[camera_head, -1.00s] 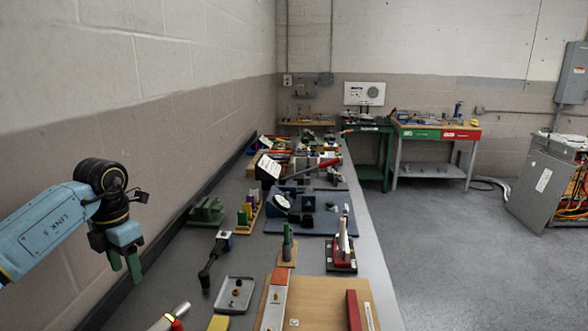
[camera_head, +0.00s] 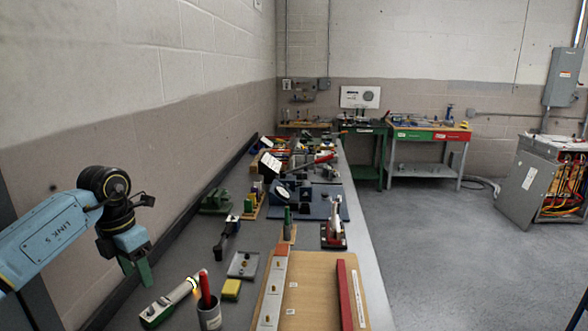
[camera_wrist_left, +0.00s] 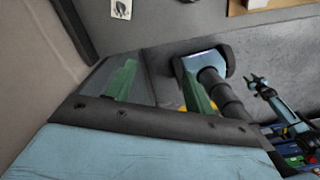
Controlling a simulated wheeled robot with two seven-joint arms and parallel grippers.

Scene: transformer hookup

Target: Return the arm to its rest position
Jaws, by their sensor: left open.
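My left arm comes in from the left in the head view. Its gripper (camera_head: 136,273) hangs with its green fingers pointing down, open and empty. It is by the wall side of the bench, left of the items there and apart from them. In the left wrist view the two green fingers (camera_wrist_left: 158,82) stand wide apart with nothing between them.
A long grey bench (camera_head: 262,230) runs along the left wall. Near my gripper lie a green-and-white torch-like tool (camera_head: 165,303), a cup with a red-handled tool (camera_head: 209,315), a yellow block (camera_head: 231,289) and a grey tray (camera_head: 243,264). Open floor (camera_head: 440,250) lies to the right.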

